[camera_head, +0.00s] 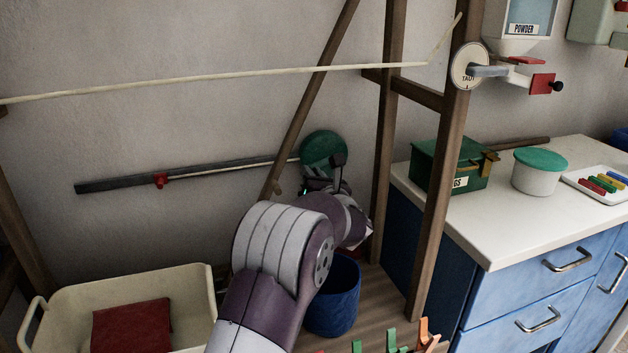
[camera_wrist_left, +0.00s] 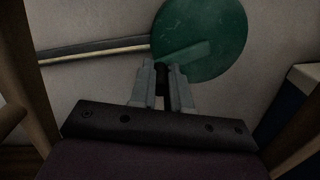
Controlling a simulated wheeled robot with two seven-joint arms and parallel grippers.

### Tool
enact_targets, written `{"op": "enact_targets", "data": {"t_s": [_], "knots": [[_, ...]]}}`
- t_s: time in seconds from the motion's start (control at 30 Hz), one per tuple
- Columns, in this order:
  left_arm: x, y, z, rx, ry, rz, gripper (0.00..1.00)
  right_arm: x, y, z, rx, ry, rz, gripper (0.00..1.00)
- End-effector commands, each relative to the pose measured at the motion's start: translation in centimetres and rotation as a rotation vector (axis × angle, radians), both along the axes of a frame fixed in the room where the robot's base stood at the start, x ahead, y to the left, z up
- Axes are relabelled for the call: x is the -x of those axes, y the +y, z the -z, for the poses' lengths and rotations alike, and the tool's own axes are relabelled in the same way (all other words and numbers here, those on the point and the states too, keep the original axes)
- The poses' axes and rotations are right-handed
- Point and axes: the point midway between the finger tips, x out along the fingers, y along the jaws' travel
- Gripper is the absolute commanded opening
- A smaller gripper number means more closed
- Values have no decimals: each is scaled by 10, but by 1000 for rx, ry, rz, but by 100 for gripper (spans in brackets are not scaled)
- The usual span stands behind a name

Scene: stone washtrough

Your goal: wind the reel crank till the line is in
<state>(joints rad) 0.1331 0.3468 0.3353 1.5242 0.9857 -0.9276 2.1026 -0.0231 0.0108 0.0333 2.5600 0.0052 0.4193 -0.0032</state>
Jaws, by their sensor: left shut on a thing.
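The green round reel (camera_head: 322,150) is on the wall behind the wooden frame, at the right end of a dark rail (camera_head: 225,172). In the left wrist view the reel (camera_wrist_left: 212,38) fills the top, with a crank arm across its face. My left gripper (camera_head: 338,172) is in front of the reel, largely hidden by its own arm. In the left wrist view its fingers (camera_wrist_left: 163,80) are closed on a dark crank knob (camera_wrist_left: 162,72). My right gripper is not in view.
A red marker (camera_head: 160,181) sits on the rail. A cream tub (camera_head: 185,290) holding a red cloth and a blue bucket (camera_head: 333,300) stand below. A wooden post (camera_head: 440,170) rises right of my arm, before the blue cabinet (camera_head: 520,300). Coloured pegs (camera_head: 390,342) are at the bottom.

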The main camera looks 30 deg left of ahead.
Motion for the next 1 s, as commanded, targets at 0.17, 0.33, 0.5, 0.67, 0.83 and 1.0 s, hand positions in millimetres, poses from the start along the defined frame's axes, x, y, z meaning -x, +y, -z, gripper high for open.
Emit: {"op": "enact_targets", "data": {"t_s": [0.17, 0.33, 0.5, 0.67, 0.83, 1.0], "knots": [[1, 1, -8, -84, 98, -1, 0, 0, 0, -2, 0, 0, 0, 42], [1, 1, -14, -154, 180, -1, 0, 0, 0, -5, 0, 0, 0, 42], [1, 1, -18, -205, 238, 0, 0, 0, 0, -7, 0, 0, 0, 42], [1, 1, -20, -232, 268, 0, 0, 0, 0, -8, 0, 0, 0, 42], [1, 1, -21, -243, 281, 0, 0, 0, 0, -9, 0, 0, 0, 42], [1, 1, -21, -244, 282, 0, 0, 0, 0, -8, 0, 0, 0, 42]]}}
